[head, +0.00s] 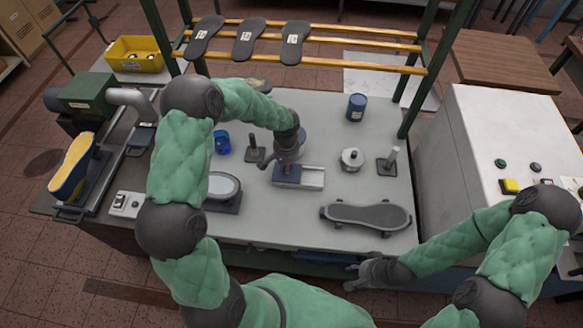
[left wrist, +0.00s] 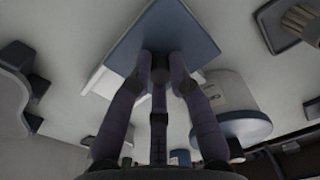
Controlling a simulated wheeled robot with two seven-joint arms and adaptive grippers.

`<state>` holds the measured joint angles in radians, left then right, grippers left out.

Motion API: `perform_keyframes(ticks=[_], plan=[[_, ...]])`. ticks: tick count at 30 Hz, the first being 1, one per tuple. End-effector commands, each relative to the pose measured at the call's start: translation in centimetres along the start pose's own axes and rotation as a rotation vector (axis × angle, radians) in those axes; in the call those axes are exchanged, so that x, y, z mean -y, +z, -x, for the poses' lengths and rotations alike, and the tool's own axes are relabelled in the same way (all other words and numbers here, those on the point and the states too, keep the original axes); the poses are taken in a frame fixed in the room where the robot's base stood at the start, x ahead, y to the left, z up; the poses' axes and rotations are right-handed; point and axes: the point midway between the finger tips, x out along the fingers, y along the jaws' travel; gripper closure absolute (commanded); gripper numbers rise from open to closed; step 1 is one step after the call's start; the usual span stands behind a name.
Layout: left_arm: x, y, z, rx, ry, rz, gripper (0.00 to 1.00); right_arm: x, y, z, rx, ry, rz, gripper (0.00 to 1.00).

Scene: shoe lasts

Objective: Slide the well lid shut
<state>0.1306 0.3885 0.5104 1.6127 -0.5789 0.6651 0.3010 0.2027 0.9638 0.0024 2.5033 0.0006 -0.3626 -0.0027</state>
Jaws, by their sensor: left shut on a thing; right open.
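The well (head: 313,179) is a low pale block near the middle of the bench. Its blue-grey lid (head: 287,181) lies over the left part, and the right part shows pale and uncovered. The lid shows in the left wrist view as a blue plate (left wrist: 190,33), with the pale well edge (left wrist: 103,83) beside it. My left gripper (head: 287,166) is shut on the lid's grip; the fingertips meet at it in the left wrist view (left wrist: 160,68). The grip itself is mostly hidden by the fingers. My right gripper (head: 368,274) is open and empty at the bench's front edge.
A dark sole-shaped piece (head: 367,215) lies front right. A round metal pot (head: 352,159) and a brush stand (head: 388,161) stand right of the well. A blue cup (head: 222,143) and a post on a base (head: 254,150) stand left. A blue can (head: 357,107) stands behind.

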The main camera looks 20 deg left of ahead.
Motion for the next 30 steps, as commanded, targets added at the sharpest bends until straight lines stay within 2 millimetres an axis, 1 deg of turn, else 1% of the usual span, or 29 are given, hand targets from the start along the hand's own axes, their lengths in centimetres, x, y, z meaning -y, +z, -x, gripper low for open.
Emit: perform_keyframes(ticks=[2, 3, 5, 14, 17, 19, 23, 30], plan=[[0.3, 0.1, 0.0, 0.004, -0.004, 0.001, 1.00, 0.0, 0.0, 0.0, 0.000, 0.000, 0.000, 0.56], [0.3, 0.1, 0.0, 0.004, -0.004, 0.001, 0.72, 0.0, 0.0, 0.0, 0.000, 0.000, 0.000, 0.56], [0.3, 0.1, 0.0, 0.005, -0.004, 0.001, 0.56, 0.0, 0.0, 0.0, 0.000, 0.000, 0.000, 0.56], [0.2, 0.1, 0.0, 0.003, -0.003, 0.001, 0.56, 0.0, 0.0, 0.0, 0.000, 0.000, 0.000, 0.56], [0.1, 0.0, 0.4, 0.002, -0.003, 0.001, 0.56, 0.0, 0.0, 0.0, 0.000, 0.000, 0.000, 0.56], [0.2, 0.0, 1.0, 0.000, -0.003, 0.001, 0.56, 0.0, 0.0, 0.0, 0.000, 0.000, 0.000, 0.56], [0.1, 0.0, 3.0, -0.002, -0.003, 0.001, 0.56, 0.0, 0.0, 0.0, 0.000, 0.000, 0.000, 0.56], [0.2, -0.1, 7.9, -0.002, -0.004, 0.001, 0.56, 0.0, 0.0, 0.0, 0.000, 0.000, 0.000, 0.56]])
